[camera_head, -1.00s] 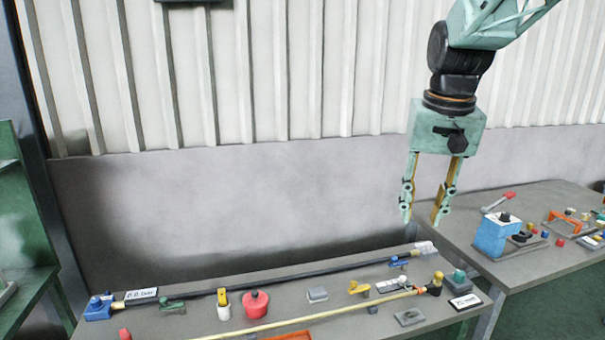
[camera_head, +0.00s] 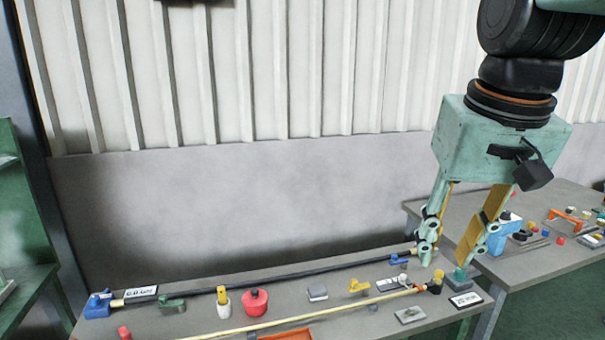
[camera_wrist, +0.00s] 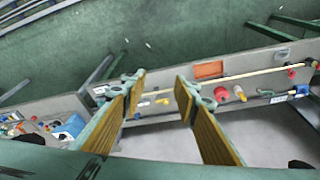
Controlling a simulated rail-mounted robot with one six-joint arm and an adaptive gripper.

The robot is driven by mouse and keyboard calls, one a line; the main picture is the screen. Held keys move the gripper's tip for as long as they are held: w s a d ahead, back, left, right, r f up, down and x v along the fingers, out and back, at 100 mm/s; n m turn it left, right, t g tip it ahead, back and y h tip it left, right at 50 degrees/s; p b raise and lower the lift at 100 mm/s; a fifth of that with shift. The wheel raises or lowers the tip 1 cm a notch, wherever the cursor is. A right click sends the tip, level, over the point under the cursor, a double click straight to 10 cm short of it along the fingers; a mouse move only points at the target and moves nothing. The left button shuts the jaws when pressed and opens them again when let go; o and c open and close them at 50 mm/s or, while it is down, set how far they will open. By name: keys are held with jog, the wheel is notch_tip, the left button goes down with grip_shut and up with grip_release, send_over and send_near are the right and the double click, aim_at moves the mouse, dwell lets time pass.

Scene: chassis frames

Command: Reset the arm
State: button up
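My gripper (camera_head: 443,262) is at the right of the head view, pointing down, with its two fingers apart and nothing between them. Its fingertips show in front of the right end of the near table (camera_head: 380,271); I cannot tell their exact height. In the wrist view the open fingers (camera_wrist: 158,92) spread over the table, with no object between the tips. The teal body of the gripper and the dark wrist joint above it are clear of the wall.
The near table carries a dark rod (camera_head: 290,274), a pale yellow rod (camera_head: 300,319), a red round part (camera_head: 255,301) and several small fittings. A second table (camera_head: 545,262) at the right holds a blue block (camera_head: 505,236). A green rack (camera_head: 22,235) stands at the left.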

jog(key=s+a+f, duration=0.1)
jog(key=s+f, duration=0.1)
jog(key=s, duration=0.6)
jog(key=s+f+n+t, duration=0.1)
jog(key=s+f, duration=0.2)
jog(key=s, duration=0.6)
jog(key=shift+a+b, duration=0.4)
jog(key=shift+b, duration=0.05)
jog(key=shift+d+r, duration=0.1)
dwell(2.4)
